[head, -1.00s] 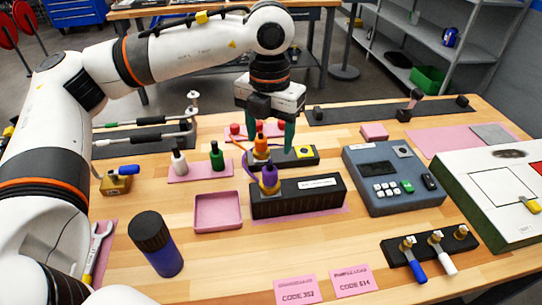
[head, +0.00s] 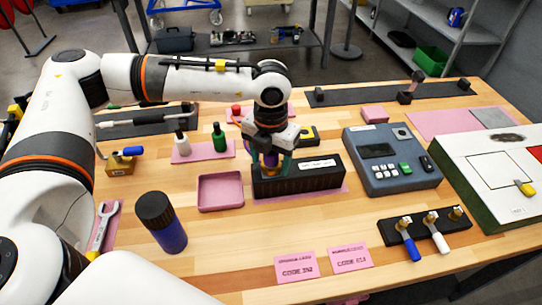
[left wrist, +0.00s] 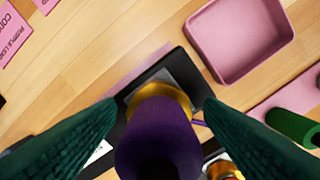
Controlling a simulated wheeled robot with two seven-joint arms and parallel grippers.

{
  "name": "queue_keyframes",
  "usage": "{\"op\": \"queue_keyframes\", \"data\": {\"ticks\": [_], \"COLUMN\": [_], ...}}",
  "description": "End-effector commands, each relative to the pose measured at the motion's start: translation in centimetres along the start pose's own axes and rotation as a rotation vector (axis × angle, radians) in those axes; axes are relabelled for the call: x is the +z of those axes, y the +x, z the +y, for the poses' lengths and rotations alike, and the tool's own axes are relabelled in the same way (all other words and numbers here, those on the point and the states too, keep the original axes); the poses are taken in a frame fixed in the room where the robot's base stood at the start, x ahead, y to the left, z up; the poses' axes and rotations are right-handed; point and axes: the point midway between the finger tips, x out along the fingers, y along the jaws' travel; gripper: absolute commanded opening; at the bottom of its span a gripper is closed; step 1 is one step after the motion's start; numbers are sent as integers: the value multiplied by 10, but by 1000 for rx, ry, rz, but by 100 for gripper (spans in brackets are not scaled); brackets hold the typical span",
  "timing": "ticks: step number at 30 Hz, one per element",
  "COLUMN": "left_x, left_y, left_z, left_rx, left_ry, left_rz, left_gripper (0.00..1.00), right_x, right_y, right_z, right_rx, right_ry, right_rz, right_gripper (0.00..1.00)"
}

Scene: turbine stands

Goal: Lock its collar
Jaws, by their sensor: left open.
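A purple plug (left wrist: 155,148) with a gold collar (left wrist: 165,92) stands on the long black box (head: 325,177). My left gripper (head: 270,168) points down over the left end of that box. In the left wrist view its two dark green fingers are open, one on each side of the plug and collar. I cannot tell whether either finger touches them. In the head view the gripper mostly hides the plug. Part of a second gold fitting (left wrist: 226,170) shows at the lower edge of the wrist view. My right gripper is not in view.
An empty pink tray (head: 220,191) lies left of the box. A grey keypad unit (head: 391,172) stands to its right. White and green bottles (head: 219,138) stand behind the tray. Pink code cards (head: 296,266) and a blue cylinder (head: 162,222) are nearer. Bare table lies in front of the box.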

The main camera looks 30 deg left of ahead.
Motion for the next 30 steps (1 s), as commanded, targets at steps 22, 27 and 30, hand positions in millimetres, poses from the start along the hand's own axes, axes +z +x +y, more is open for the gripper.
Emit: {"op": "queue_keyframes", "data": {"ticks": [22, 27, 30], "left_x": [0, 0, 0], "left_y": [1, 3, 4], "left_z": [0, 1, 1], "left_rx": [1, 1, 2], "left_ry": [35, 120, 193], "left_rz": [2, 2, 3], "left_gripper": [17, 17, 17], "right_x": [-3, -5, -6], "right_y": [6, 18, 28], "right_z": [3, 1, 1], "right_rx": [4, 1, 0], "right_ry": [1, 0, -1], "right_rz": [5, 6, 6], "right_gripper": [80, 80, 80]}}
